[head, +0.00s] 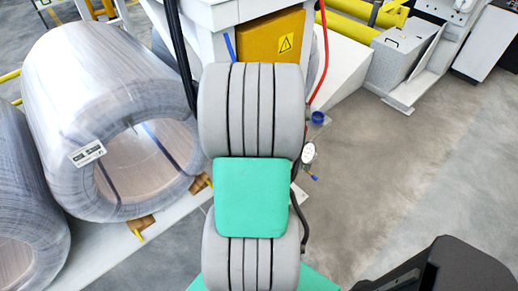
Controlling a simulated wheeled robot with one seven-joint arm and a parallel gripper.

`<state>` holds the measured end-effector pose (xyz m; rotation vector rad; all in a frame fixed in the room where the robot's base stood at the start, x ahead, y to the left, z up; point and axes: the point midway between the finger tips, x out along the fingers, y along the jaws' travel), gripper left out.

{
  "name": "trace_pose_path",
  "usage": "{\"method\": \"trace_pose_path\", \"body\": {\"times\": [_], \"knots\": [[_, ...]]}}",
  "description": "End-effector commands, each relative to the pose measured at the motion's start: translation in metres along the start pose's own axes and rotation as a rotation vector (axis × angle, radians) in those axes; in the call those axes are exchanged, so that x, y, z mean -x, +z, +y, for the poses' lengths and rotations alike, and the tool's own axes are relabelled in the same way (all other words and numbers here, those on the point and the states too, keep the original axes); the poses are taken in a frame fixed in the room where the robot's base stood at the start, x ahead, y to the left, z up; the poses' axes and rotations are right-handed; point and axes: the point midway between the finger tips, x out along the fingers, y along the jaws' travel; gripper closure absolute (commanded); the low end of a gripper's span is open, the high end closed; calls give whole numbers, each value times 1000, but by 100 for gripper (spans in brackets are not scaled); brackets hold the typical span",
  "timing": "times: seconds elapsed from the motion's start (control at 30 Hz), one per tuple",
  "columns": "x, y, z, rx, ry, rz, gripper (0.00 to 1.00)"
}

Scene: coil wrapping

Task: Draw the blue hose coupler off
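A small round blue piece (318,117), which looks like the blue hose coupler, shows just right of my grey ribbed arm or column. It sits below the end of the red hose (323,60) and above a round white gauge (308,152). What it is fitted on is too small to make out and partly hidden behind my own body. I cannot make out my gripper or its fingertips. A dark part at the lower right edge seems to be mine, but shows no fingers.
Large wrapped coils (95,105) stand on a white rail at left. A white machine with a yellow warning panel (270,38) stands behind. A black hose hangs at its left. A grey box (400,57) and yellow pipes are at upper right. The concrete floor (400,165) at right is clear.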

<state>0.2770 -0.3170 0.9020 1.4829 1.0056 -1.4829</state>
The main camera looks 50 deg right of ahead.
Motion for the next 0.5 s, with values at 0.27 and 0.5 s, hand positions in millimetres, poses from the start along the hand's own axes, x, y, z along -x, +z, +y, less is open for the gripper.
{"method": "trace_pose_path", "body": {"times": [0.27,0.5], "knots": [[0,0,0,0,0,0,76],[0,0,0,0,0,0,95]]}}
